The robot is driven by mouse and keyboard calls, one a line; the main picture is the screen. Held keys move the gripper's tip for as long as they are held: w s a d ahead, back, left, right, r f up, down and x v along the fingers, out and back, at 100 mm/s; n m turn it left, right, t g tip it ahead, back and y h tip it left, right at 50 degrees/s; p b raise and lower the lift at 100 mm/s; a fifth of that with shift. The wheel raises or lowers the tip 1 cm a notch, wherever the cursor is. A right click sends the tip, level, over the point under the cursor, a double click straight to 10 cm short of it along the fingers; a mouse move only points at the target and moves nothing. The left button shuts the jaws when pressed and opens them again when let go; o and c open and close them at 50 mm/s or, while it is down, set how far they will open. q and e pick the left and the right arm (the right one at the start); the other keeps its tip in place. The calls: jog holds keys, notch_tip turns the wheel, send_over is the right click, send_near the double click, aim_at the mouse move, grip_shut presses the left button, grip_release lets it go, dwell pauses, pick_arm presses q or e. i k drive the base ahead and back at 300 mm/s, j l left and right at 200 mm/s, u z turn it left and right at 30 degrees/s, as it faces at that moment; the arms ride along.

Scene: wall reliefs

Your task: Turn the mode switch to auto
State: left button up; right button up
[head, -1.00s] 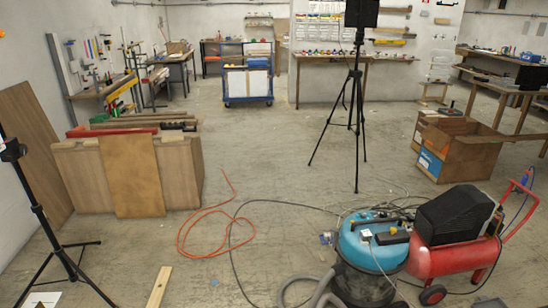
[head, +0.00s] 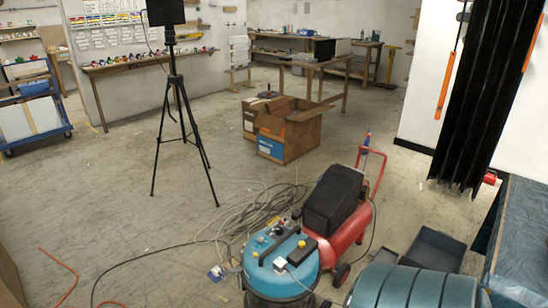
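No mode switch can be made out in the head view. Neither of my grippers is in view, and no arm shows in the picture. Small fittings on the top of the blue vacuum (head: 281,262) are too small to read as any labelled switch.
A red compressor with a black cover (head: 333,200) stands beside the vacuum, with loose hoses (head: 240,215) on the floor. A black tripod (head: 180,110), cardboard boxes (head: 285,130) and a dark curtain (head: 480,95) stand around. Open concrete floor (head: 110,190) lies at left.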

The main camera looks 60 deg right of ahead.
aim_at(279, 231)
jog(key=i+z, duration=0.45)
jog(key=i+j+z, duration=0.15)
jog(key=i+z, duration=0.25)
jog(key=i+j+z, duration=0.25)
jog(key=z, duration=0.2)
jog(key=i+j+z, duration=0.1)
jog(key=z, duration=0.3)
jog(key=i+j+z, duration=0.15)
jog(key=z, duration=0.25)
jog(key=i+j+z, duration=0.2)
jog(key=z, duration=0.2)
jog(key=i+j+z, duration=0.1)
jog(key=j+z, duration=0.15)
jog(key=z, duration=0.15)
jog(key=i+j+z, duration=0.15)
jog(key=j+z, duration=0.25)
jog(key=i+j+z, duration=0.15)
jog(key=z, duration=0.25)
jog(key=j+z, duration=0.4)
jog(key=i+j, duration=0.05)
